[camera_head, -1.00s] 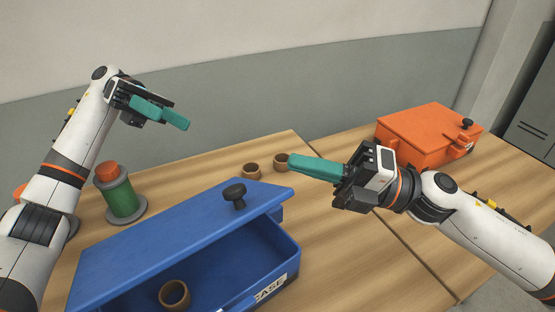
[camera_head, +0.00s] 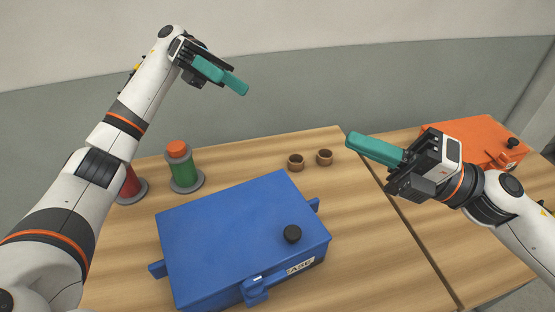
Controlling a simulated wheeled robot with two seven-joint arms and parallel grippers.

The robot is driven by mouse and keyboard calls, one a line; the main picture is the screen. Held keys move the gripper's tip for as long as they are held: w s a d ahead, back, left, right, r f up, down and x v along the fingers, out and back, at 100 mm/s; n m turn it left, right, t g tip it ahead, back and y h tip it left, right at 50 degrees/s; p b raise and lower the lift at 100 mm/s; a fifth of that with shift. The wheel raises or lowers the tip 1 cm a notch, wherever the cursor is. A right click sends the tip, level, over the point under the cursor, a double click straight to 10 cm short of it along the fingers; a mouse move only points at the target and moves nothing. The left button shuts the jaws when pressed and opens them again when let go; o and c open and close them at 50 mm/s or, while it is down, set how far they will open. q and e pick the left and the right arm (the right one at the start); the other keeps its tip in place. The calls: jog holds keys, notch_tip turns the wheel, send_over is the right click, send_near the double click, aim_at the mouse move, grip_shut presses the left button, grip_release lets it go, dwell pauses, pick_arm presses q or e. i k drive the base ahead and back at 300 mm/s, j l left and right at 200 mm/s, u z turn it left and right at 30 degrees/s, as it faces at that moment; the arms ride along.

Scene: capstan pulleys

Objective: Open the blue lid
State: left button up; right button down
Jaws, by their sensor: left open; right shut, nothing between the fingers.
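The blue lid (camera_head: 225,222) lies flat and closed on the blue case (camera_head: 232,292) at the middle front of the table. A black knob (camera_head: 292,233) stands on the lid near its right front corner. The inside of the case is hidden. My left gripper (camera_head: 240,86) is open and empty, with teal fingers, high above and behind the case. My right gripper (camera_head: 353,140) is shut and empty, raised to the right of the case and apart from the lid.
Two brown rings (camera_head: 296,162) (camera_head: 324,157) lie behind the case. A green spool with an orange top (camera_head: 183,166) and a red spool (camera_head: 131,186) stand at the back left. An orange case (camera_head: 466,138) sits at the right, partly behind my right gripper.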

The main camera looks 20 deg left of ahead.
aim_at(210, 244)
jog(key=k+l, duration=0.4)
jog(key=k, duration=0.15)
jog(key=k+l, duration=0.85)
jog(key=k, duration=0.25)
